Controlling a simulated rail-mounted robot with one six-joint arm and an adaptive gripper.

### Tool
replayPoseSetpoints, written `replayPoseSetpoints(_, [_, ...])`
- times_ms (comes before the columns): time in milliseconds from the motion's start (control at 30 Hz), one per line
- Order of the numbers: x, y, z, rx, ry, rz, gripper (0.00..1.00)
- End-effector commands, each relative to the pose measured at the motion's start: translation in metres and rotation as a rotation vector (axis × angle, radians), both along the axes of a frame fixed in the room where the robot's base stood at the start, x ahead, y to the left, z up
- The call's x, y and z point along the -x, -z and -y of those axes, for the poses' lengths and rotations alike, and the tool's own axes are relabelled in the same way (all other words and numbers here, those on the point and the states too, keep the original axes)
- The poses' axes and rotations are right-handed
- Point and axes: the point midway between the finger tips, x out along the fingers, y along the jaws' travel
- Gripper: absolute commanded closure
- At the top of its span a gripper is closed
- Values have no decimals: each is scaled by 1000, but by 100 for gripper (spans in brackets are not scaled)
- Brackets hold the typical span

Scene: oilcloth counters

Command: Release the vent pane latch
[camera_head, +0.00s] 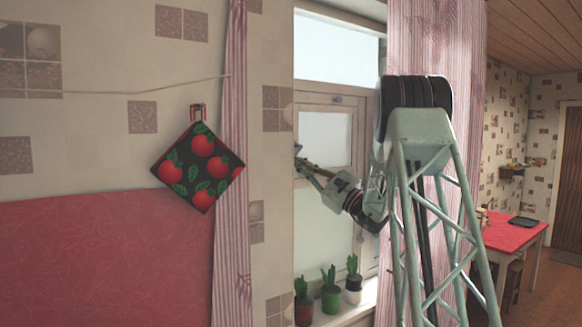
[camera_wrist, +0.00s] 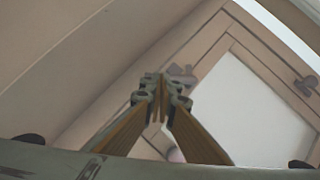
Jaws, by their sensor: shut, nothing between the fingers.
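The vent pane (camera_head: 325,138) is a small glazed pane in the pale window frame, and it appears shut in the head view. Its glass (camera_wrist: 245,110) fills the right of the wrist view, seen at a slant. A grey latch-like fitting (camera_wrist: 181,74) sits on the pane's frame just beyond my fingertips. I cannot tell if my fingers touch it. My gripper (camera_wrist: 160,84) is shut and empty. In the head view my gripper (camera_head: 298,155) is at the pane's left edge, with the fingertips small there. A second grey fitting (camera_wrist: 305,85) is on the frame at the right.
Potted plants (camera_head: 331,292) stand on the sill (camera_head: 345,312) below my arm. Striped curtains hang on the left (camera_head: 233,200) and right (camera_head: 430,40) of the window. A potholder (camera_head: 199,167) hangs on the wall. A red table (camera_head: 510,236) stands far right.

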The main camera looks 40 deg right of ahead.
Motion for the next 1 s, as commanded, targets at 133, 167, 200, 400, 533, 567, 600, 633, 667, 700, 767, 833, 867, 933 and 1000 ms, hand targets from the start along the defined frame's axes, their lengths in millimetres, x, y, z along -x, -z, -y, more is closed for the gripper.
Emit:
replayPoseSetpoints(133, [4,-2,3,1,9,0,100])
replayPoseSetpoints(167, [5,-3,4,2,10,0,100])
replayPoseSetpoints(200, [5,-3,4,1,12,0,100])
replayPoseSetpoints(400, [6,-7,1,1,14,-1,100])
replayPoseSetpoints(533, [6,-11,-2,1,15,1,100])
replayPoseSetpoints(567, [6,-12,-2,1,15,1,100])
replayPoseSetpoints(600, [6,-13,-3,1,15,1,100])
replayPoseSetpoints(633, [6,-13,-4,2,15,1,100])
replayPoseSetpoints(667, [6,-14,-4,2,15,1,100])
replayPoseSetpoints(700, [6,-15,-5,2,16,0,100])
replayPoseSetpoints(767, [6,-16,-6,2,16,0,100])
replayPoseSetpoints(833, [6,-18,-7,2,16,0,100])
replayPoseSetpoints(867, [6,-18,-7,2,16,0,100])
replayPoseSetpoints(933, [6,-20,-8,1,16,0,100])
replayPoseSetpoints(1000, [6,-21,-9,1,16,0,100])
